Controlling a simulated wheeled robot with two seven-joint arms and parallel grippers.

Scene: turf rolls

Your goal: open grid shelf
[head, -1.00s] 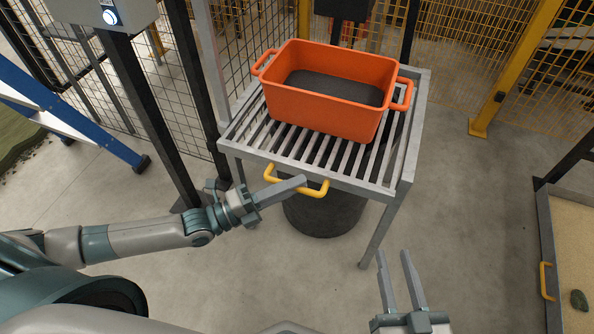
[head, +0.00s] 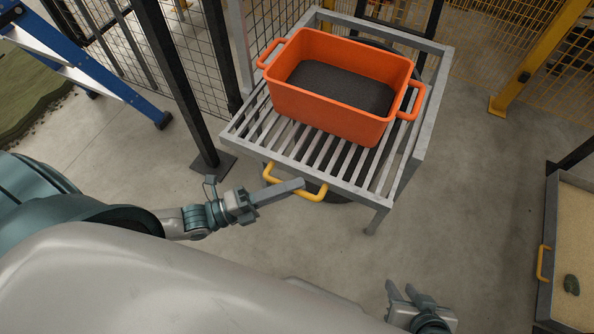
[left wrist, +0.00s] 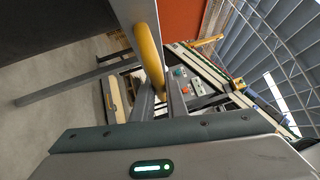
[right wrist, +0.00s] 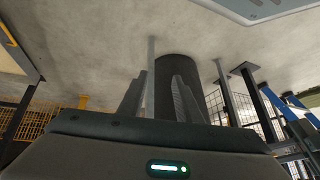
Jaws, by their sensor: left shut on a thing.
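The open grid shelf (head: 257,136) is a grey metal frame with a slatted top. An orange tub (head: 330,118) with dark contents stands on its slats. A yellow handle (head: 312,196) is on its front edge. My left gripper (head: 300,185) is shut on this handle; the left wrist view shows the yellow bar (left wrist: 148,55) between its fingers (left wrist: 160,100). My right gripper (head: 402,292) is open and empty, low in front of the shelf; its fingers are apart in the right wrist view (right wrist: 160,100).
A dark drum (right wrist: 178,82) stands on the floor, largely hidden in the head view. A black post (head: 180,90) and mesh fence are close at left, with a blue ladder (head: 110,85) beyond. A sand-filled tray (head: 575,235) is at right. Floor between shelf and tray is clear.

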